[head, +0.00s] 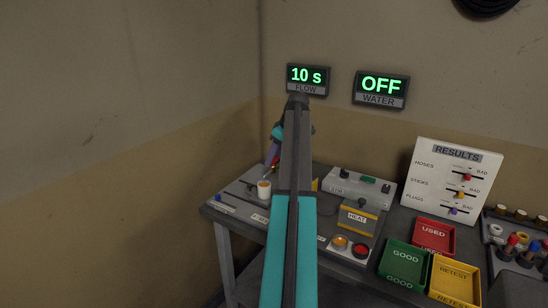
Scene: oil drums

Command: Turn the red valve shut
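I cannot make out a red valve for sure in the head view. A small patch of red (275,165) shows by the end of my arm, but it is too small to tell what it is. My gripper (270,172) is low over the left part of the grey bench, partly behind my own arm. Its fingers are too small and dark to tell whether they are open or shut. A wall display reads "10 s" over FLOW (307,79), and another reads "OFF" over WATER (381,89).
A HEAT panel (358,218) and a round red part (361,251) lie right of my arm. Green GOOD (404,265), red USED (434,236) and yellow RETEST (455,280) trays stand further right, below a RESULTS board (451,181). A wall closes off the left.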

